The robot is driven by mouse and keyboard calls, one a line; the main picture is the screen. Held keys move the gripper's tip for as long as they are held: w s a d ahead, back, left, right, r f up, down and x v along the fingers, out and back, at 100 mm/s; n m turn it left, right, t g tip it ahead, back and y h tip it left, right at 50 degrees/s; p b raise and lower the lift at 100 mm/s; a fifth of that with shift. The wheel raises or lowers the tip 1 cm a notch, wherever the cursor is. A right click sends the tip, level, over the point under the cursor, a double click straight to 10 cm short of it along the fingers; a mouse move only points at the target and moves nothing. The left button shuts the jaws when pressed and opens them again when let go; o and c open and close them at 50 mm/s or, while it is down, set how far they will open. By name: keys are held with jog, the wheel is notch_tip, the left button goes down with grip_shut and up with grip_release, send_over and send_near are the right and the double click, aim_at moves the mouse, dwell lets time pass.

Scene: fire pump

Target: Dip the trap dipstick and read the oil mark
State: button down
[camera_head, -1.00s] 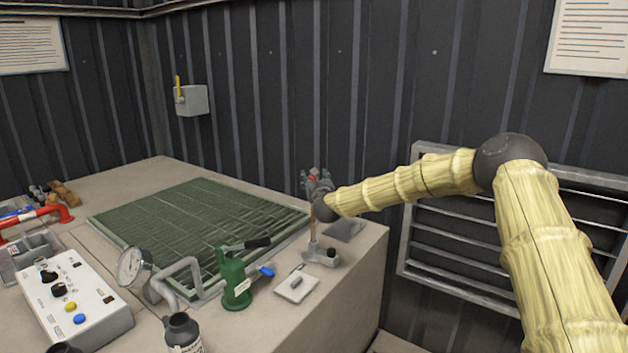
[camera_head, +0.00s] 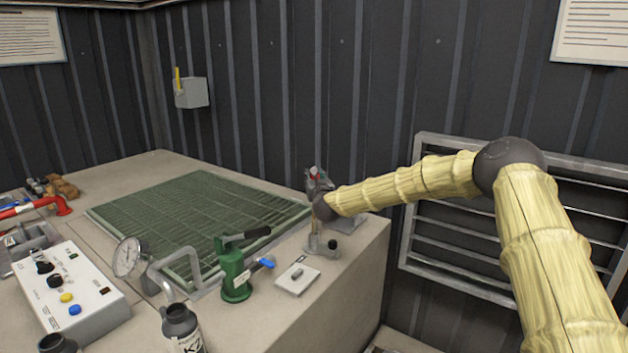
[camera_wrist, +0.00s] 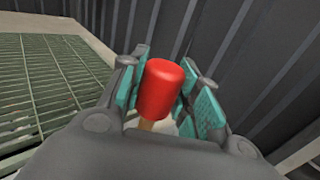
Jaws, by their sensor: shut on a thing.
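My gripper (camera_head: 317,182) is at the back right corner of the bench, shut on the red knob (camera_wrist: 167,88) of the dipstick. In the wrist view the teal pads stand on both sides of the knob, and a short piece of brown rod shows below it.
The green hand pump (camera_head: 235,275) and a white plate (camera_head: 297,279) are in front. A green grating (camera_head: 200,220) lies left. A control box (camera_head: 68,292), a gauge (camera_head: 128,257) and a dark bottle (camera_head: 182,328) are nearer. The louvre (camera_head: 450,240) is on the wall behind my arm.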

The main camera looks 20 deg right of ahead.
notch_tip(320, 180, down, 12)
jog(key=b, duration=1.1)
jog(key=shift+f, duration=0.1)
jog(key=shift+s, duration=0.1)
jog(key=c, duration=1.4)
grip_release()
jog(key=o, duration=0.4)
jog(key=shift+s+d+r, duration=0.1)
jog(key=shift+s+r, duration=0.1)
jog(key=shift+r, duration=0.05)
jog(key=shift+w, duration=0.15)
jog(key=s+a, duration=0.1)
jog(key=s, duration=1.1)
jog(key=shift+a, duration=0.4)
